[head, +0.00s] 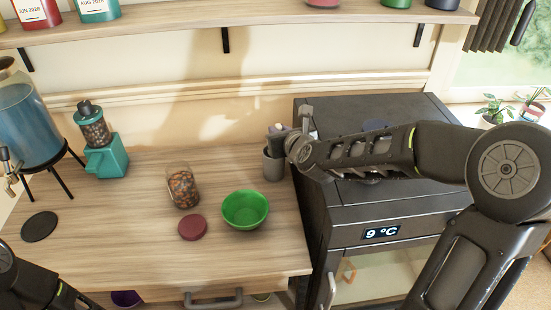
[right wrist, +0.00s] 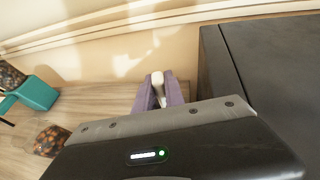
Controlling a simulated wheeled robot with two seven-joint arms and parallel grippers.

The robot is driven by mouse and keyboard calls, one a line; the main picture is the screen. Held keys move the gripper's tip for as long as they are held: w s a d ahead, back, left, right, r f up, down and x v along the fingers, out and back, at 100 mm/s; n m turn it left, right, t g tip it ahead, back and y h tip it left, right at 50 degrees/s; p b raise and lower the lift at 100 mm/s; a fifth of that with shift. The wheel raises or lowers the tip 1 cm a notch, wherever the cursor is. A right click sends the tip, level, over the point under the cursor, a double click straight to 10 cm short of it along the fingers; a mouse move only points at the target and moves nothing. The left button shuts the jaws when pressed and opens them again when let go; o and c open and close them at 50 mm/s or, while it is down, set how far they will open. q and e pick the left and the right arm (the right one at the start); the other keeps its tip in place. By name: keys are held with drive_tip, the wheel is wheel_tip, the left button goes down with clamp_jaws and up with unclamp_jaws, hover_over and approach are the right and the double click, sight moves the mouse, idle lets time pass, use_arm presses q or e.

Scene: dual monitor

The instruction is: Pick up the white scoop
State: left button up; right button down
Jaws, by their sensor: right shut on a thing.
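The white scoop shows in the right wrist view as a pale handle end (right wrist: 158,80) between the two purple fingers of my right gripper (right wrist: 160,90). The fingers are shut on it. In the head view my right gripper (head: 277,132) is just above the dark grey cup (head: 273,168) at the right end of the wooden counter. The scoop's lower part is hidden, and I cannot tell whether it is still inside the cup. Only part of my left arm shows at the lower left, and its gripper is out of view.
A black cooler (head: 340,215) reading 9 °C stands right of the cup. A green bowl (head: 245,209), a jar (head: 183,188) of brown pieces and a dark red lid (head: 193,228) are on the counter (head: 120,245). A teal grinder (head: 107,155) and blue dispenser (head: 28,125) stand left.

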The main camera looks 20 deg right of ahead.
idle(0.8)
wheel_tip(320, 180, up, 10)
drive_tip(key=shift+r+p, duration=0.1)
drive_tip(key=shift+p, duration=1.05)
use_arm(q)
wheel_tip(320, 180, up, 2)
drive_tip(key=shift+r, duration=0.15)
